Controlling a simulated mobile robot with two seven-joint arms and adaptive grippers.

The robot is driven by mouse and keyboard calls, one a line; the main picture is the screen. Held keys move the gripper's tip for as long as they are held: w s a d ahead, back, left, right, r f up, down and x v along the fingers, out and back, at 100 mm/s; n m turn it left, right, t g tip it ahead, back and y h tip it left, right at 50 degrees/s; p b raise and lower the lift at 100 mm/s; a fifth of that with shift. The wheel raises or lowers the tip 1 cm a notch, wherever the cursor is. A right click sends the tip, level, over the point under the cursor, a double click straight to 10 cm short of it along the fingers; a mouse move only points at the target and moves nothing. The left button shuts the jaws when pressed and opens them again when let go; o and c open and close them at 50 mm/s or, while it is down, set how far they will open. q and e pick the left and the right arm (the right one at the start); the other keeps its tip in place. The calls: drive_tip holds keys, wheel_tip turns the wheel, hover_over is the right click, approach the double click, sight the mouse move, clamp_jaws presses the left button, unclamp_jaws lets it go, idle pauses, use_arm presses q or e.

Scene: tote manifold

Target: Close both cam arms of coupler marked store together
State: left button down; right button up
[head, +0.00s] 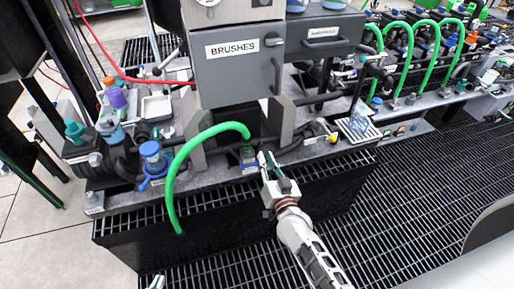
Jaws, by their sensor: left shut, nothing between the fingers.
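A green hose (184,158) arches over the front edge of the bench. Its right end goes down into a small dark green coupler (247,152) below the grey cabinet. A small label (250,169) sits under it, too small to read, so I cannot tell if it says store. Its cam arms are too small to make out. My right gripper (268,162) is just right of this coupler, its fingertips close to it; contact and the finger gap are unclear. Only the tip of my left gripper (155,283) shows at the bottom edge, shut and empty, well away from the coupler.
A grey cabinet marked BRUSHES (236,78) stands behind the coupler. A blue-capped fitting (152,162) stands to the left on the bench. More green hoses (423,52) arch at the right. Dark floor grating (420,180) lies in front and right, clear.

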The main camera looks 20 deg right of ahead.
sight(261, 146)
drive_tip(key=w, duration=0.7)
drive_tip(key=shift+w+b, duration=0.25)
drive_tip(key=shift+b, duration=0.15)
clamp_jaws()
